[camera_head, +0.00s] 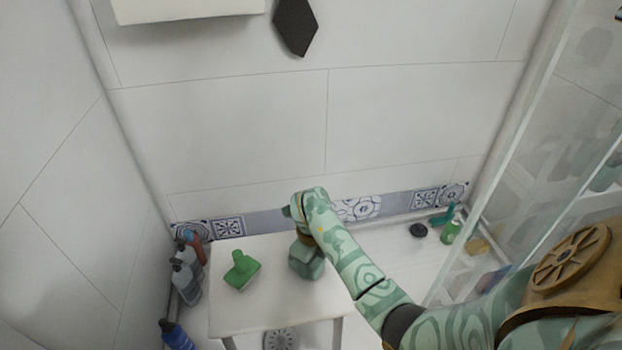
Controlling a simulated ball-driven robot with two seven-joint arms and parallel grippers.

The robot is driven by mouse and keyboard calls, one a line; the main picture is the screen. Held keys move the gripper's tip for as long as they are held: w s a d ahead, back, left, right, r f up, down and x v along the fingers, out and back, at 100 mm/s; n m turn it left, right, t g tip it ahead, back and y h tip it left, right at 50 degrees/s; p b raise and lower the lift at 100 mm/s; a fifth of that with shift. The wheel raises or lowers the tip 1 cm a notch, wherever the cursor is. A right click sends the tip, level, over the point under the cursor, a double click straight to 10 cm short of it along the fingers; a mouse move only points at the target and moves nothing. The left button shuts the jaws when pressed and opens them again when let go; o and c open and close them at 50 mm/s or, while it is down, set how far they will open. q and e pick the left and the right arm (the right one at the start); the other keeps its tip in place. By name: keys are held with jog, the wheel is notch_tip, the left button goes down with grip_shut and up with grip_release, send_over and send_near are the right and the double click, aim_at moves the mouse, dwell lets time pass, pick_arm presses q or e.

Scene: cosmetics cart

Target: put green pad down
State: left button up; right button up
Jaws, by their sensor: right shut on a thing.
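A bright green pad (241,271) with a raised grip on top rests on the left half of a small white stool (275,312). My right arm comes in from the right, and its hand (307,259) is low over the stool, right of this green pad. A gap shows between them. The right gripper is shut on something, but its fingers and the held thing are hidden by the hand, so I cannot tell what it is. My left gripper is not in view.
Several bottles (187,277) stand on the floor left of the stool, with a blue bottle (176,335) nearer. A dark round thing (418,230) and a green bottle (450,232) are at the back right. Glass panels stand at right. The stool's front is bare.

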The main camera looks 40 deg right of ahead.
jog(key=shift+f, duration=0.15)
jog(key=o, duration=0.9)
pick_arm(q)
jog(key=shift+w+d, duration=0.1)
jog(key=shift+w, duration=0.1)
pick_arm(e)
notch_tip(320, 180, up, 3)
jog(key=shift+f+p, duration=0.15)
jog(key=shift+p, duration=0.7)
pick_arm(q)
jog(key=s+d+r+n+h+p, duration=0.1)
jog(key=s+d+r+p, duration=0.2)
jog(key=p, duration=0.3)
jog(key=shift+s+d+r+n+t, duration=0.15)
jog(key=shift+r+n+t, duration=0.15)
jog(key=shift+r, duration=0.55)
pick_arm(e)
notch_tip(320, 180, up, 10)
jog(key=shift+f, duration=0.15)
jog(key=shift+f, duration=0.1)
